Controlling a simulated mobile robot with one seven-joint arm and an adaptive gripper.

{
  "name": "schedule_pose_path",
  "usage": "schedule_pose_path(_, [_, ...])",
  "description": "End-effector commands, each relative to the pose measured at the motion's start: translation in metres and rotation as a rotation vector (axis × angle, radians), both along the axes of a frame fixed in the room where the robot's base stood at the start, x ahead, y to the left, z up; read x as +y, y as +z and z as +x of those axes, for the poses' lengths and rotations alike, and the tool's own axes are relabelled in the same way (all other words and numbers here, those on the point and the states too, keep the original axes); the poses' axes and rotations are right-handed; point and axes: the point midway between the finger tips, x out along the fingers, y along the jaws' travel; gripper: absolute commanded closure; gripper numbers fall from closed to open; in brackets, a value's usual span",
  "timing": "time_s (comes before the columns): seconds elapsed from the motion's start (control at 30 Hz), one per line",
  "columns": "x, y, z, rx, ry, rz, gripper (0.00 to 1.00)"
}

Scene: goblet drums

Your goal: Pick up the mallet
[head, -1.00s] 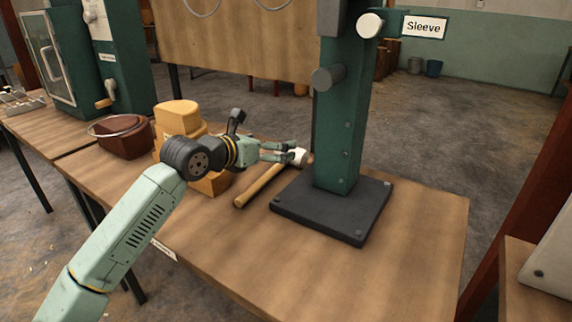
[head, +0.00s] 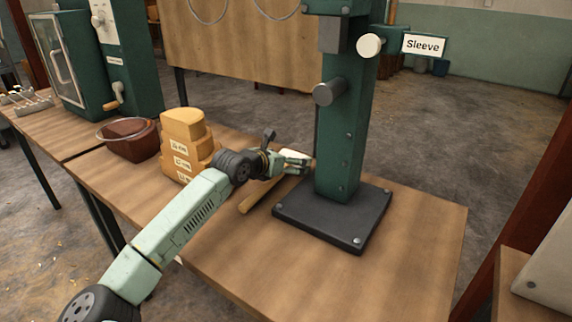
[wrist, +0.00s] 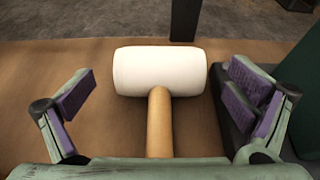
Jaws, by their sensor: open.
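The mallet lies on the wooden table beside the press base. Its wooden handle (head: 262,194) points toward the front left in the head view, and my gripper hides most of its head there. In the wrist view the white mallet head (wrist: 160,71) lies crosswise, with the handle (wrist: 159,122) running toward me. In the head view my gripper (head: 298,163) is low over the mallet head. I cannot tell its exact height.
The green press column (head: 345,120) stands on a dark base plate (head: 335,215) close to the right of my gripper. Stacked yellow blocks (head: 185,145) and a brown bowl (head: 130,140) are to the left. The table's front right (head: 410,270) is clear.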

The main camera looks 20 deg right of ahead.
Motion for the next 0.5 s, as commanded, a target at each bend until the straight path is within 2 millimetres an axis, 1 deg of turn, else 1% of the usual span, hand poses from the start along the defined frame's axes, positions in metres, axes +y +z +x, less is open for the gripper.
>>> schedule_pose_path(0.07, [-0.0032, -0.002, 0.0026, 0.001, 0.0, 0.0, 0.02])
schedule_pose_path(0.27, [-0.0036, -0.0035, 0.0032, 0.0, 0.001, 0.001, 0.02])
schedule_pose_path(0.5, [-0.0035, -0.0031, 0.003, 0.001, 0.0, 0.001, 0.16])
